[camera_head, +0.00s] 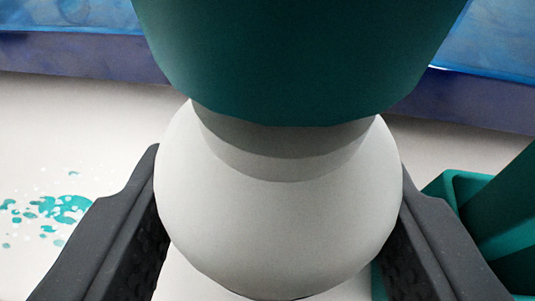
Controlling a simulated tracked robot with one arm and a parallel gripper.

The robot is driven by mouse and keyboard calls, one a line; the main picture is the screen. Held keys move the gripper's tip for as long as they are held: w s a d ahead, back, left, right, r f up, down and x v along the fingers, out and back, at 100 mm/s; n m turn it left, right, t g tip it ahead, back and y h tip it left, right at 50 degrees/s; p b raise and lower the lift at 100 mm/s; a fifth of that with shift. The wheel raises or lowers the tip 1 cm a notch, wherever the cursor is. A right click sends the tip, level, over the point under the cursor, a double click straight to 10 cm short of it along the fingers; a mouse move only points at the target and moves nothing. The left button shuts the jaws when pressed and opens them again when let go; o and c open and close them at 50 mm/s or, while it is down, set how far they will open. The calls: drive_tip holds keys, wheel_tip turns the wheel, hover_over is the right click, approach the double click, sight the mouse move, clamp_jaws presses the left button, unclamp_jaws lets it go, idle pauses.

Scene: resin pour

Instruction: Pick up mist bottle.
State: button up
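A pale, rounded object, which looks like the mist bottle (280,225), fills the middle of the head camera view. It has a grey neck and a large dark teal top part (305,60) that runs out of the upper edge. My gripper (280,158) has one dark finger on each side of the pale round part. Both fingers meet its outline in the picture, and it covers part of their inner pads. I cannot tell whether the pads press on it or stand slightly apart. The lower end of the object is cut off or hidden.
A teal open-topped container (465,185) stands close on the right, partly behind the right finger. Teal splashes (60,210) mark the pale surface on the left. A blue, glossy, raised thing (65,45) with a purple side runs across the back.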

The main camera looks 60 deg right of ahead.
drive_tip(key=shift+w+d+f, duration=0.2)
drive_tip(key=shift+w+d, duration=0.05)
drive_tip(key=shift+d, duration=0.15)
drive_tip(key=c, duration=0.9)
